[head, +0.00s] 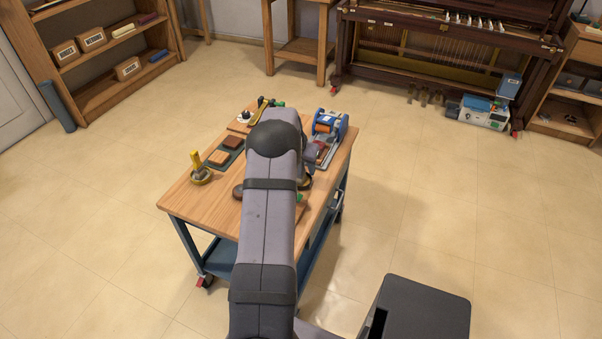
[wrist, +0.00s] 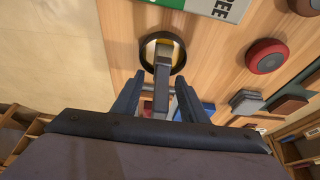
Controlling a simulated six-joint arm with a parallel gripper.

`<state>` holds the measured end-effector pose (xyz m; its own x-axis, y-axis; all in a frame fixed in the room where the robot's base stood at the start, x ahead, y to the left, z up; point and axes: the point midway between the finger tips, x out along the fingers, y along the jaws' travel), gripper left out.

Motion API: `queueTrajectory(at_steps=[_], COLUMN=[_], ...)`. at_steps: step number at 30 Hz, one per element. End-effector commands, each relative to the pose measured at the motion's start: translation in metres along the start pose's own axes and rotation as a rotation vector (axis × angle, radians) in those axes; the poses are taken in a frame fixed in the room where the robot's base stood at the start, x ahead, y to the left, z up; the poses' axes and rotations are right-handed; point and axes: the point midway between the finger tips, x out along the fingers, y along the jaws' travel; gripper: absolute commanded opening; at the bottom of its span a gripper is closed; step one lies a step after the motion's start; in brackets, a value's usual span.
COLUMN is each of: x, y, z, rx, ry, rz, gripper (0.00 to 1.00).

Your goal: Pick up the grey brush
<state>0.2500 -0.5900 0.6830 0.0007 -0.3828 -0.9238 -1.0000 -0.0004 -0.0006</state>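In the wrist view, a grey upright piece that looks like the grey brush's handle (wrist: 162,88) stands between the fingers of my gripper (wrist: 158,82). Its lower end is at a round black-rimmed base (wrist: 146,50) with yellow inside. My gripper is open, with a finger on each side of the handle and narrow gaps showing. I cannot tell how deep the handle sits between the fingers. In the head view my arm hides the gripper and most of the brush.
The wooden cart top (head: 186,195) holds a yellow-handled item (head: 198,167) at left, brown blocks (head: 218,158) on a dark mat, and a blue device (head: 330,124) at back right.

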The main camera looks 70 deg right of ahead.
Motion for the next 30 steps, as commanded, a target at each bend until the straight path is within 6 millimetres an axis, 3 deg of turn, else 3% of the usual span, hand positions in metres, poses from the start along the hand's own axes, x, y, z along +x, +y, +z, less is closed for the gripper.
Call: queueTrajectory(at_steps=[1, 5, 17, 30], x=[0.000, 0.000, -0.005, -0.064], y=[0.000, 0.000, 0.000, 0.000], z=[0.000, 0.000, -0.003, -0.028], rx=[0.000, 0.000, 0.000, 0.002], ry=[0.000, 0.000, 0.003, 0.004], rz=[0.000, 0.000, -0.001, -0.001], gripper=[0.30, 0.00, 0.00, 0.00])
